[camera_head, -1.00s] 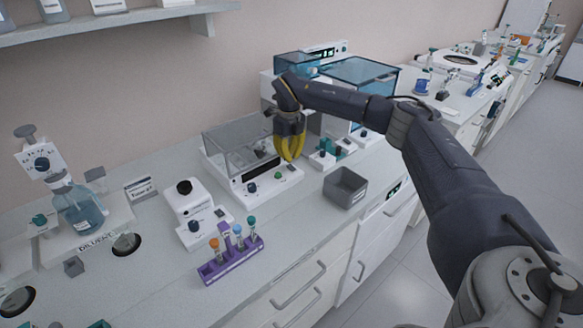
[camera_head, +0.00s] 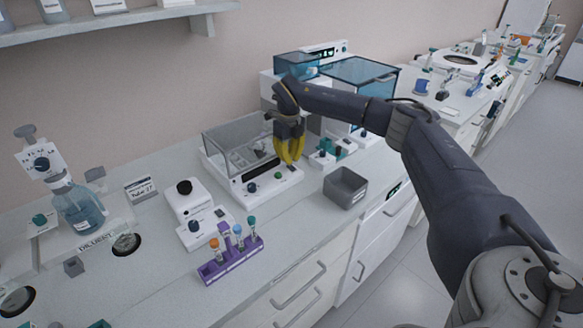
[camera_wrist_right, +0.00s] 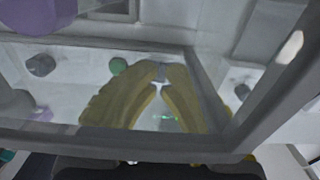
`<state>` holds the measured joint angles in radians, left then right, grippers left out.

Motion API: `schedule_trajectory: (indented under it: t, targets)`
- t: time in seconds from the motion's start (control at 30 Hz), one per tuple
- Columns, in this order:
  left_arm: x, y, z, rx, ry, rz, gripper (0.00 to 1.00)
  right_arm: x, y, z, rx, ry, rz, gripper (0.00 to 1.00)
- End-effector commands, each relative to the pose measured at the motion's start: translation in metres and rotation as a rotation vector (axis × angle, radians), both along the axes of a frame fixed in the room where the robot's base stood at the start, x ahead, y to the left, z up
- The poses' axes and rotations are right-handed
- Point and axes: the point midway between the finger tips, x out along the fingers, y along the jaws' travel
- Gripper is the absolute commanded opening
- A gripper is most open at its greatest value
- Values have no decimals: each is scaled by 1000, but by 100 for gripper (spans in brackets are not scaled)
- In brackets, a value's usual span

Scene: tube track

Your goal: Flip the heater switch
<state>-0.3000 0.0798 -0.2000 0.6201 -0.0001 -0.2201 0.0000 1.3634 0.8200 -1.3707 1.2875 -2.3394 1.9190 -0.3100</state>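A white bench unit with a clear hinged cover (camera_head: 235,140) stands at mid-bench in the head view. Its front panel (camera_head: 262,184) carries a dark display, a dark blue knob (camera_head: 252,187) and a green knob (camera_head: 278,175). I cannot make out a labelled heater switch. My right gripper (camera_head: 290,161) has yellow fingers and points down at the unit's right front end. In the right wrist view its fingertips (camera_wrist_right: 162,70) come together and look empty, with a green knob (camera_wrist_right: 118,65) beside them. Contact with the panel cannot be told. My left gripper is out of view.
A purple rack (camera_head: 232,261) with several tubes and a small white device (camera_head: 186,205) stand in front and left. A blue-lidded machine (camera_head: 360,76) stands behind my right arm.

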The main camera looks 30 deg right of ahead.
Motion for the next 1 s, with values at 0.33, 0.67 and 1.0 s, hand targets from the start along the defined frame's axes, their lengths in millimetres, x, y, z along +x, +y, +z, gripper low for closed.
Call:
schedule_trajectory:
  t: [0.33,0.67,1.0]
  targets:
    - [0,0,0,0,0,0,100,0,0,-5,0,0,0,0]
    - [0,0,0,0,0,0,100,0,0,-9,0,1,0,0]
    - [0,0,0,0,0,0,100,0,0,-13,0,1,0,0]
